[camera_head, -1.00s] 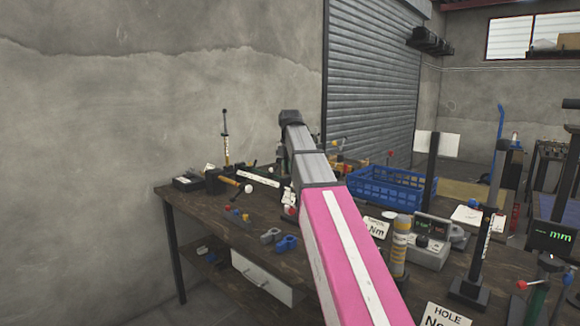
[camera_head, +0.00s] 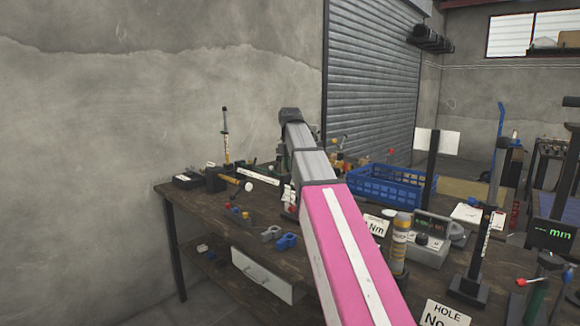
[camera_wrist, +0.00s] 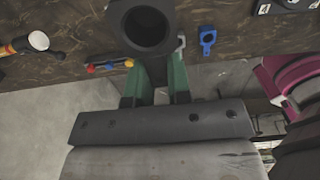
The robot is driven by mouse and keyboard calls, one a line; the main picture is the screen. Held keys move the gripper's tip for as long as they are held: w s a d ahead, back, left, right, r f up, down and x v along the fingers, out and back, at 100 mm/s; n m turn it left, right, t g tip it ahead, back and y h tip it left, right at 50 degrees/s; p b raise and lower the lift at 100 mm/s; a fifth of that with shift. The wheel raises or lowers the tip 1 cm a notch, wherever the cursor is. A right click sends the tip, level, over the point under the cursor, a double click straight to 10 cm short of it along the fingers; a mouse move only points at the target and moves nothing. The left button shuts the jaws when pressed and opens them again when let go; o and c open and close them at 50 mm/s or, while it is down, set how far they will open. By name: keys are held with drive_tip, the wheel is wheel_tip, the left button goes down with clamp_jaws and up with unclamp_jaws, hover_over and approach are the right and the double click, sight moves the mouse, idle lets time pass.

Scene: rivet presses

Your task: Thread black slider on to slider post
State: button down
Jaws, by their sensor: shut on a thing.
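In the wrist view, a thick black ring (camera_wrist: 148,25), which looks like the black slider, is at the top centre with its round bore facing the camera. My gripper (camera_wrist: 158,62) has green fingers shut on its near side. The ring is over the bench; its height cannot be told. In the head view my pink and grey arm hides the gripper and ring. Which post is the slider post is unclear: a thin upright post (camera_head: 226,135) stands at the bench's far left, and a thicker labelled post (camera_head: 486,238) on a black base stands at right.
On the wooden bench (camera_head: 200,212) lie a blue clamp (camera_head: 287,241), a grey clamp (camera_head: 271,233) and a white-headed mallet (camera_wrist: 38,41). A blue crate (camera_head: 385,187) and a yellow-grey cylinder (camera_head: 400,240) stand right of my arm. A concrete wall is behind the left end.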

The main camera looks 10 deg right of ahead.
wheel_tip(320, 180, down, 13)
idle(5.8)
drive_tip(key=c, duration=1)
unclamp_jaws()
drive_tip(key=shift+f, duration=0.1)
wheel_tip(320, 180, up, 11)
drive_tip(key=shift+f, duration=0.1)
